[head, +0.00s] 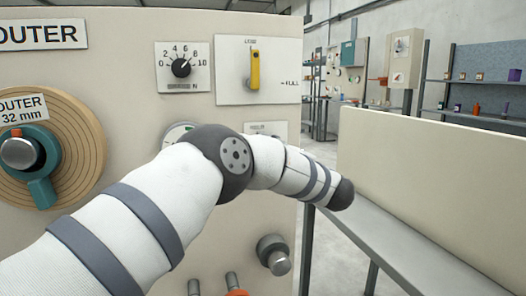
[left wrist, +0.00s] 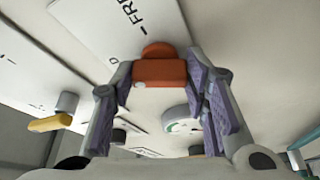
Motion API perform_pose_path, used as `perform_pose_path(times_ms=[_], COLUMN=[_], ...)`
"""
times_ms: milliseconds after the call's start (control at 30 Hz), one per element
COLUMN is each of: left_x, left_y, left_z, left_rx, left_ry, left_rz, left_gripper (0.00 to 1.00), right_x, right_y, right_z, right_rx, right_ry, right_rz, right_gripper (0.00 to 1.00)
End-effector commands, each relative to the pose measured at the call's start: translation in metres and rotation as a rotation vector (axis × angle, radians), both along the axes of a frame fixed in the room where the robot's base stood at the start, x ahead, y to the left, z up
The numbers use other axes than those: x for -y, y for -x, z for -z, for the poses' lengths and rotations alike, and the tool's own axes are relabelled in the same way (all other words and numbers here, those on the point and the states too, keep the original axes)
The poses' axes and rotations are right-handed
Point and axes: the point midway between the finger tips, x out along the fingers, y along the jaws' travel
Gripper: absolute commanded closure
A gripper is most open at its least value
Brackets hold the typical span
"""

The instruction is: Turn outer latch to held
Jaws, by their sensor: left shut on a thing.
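The latch handle is an orange-red block (left wrist: 159,72) in the left wrist view, in front of a white plate (left wrist: 112,28) with partly readable lettering, "FRE" and a "D". My left gripper (left wrist: 161,88) is shut on this block, with a purple-padded finger on each side of it. In the head view my left arm crosses the panel, and its gripper and the latch handle are not visible there. The latch's exact angle against the markings is hard to tell. My right gripper is in neither view.
The panel (head: 120,130) also carries an OUTER wooden spool (head: 80,145) with a teal lever (head: 41,193), a black dial knob (head: 181,68), a yellow lever (head: 255,70) and a silver knob (head: 280,262). A pale board (head: 430,190) stands at right.

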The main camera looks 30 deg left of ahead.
Motion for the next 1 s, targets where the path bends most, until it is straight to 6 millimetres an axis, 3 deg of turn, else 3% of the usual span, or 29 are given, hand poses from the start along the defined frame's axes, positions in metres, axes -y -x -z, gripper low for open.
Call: perform_pose_path(times_ms=[500,1000], left_x=[0.0007,0.0009], left_y=[-0.0004,-0.0007], left_z=[-0.0015,-0.0014], left_rx=[0.269,0.335], left_ry=[0.232,0.288], left_rz=[0.001,0.002], left_gripper=[0.86,0.86], right_x=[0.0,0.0], right_y=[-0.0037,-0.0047], right_z=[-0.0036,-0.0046], right_rx=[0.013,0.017], right_ry=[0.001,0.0], right_rz=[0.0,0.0], right_gripper=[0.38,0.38])
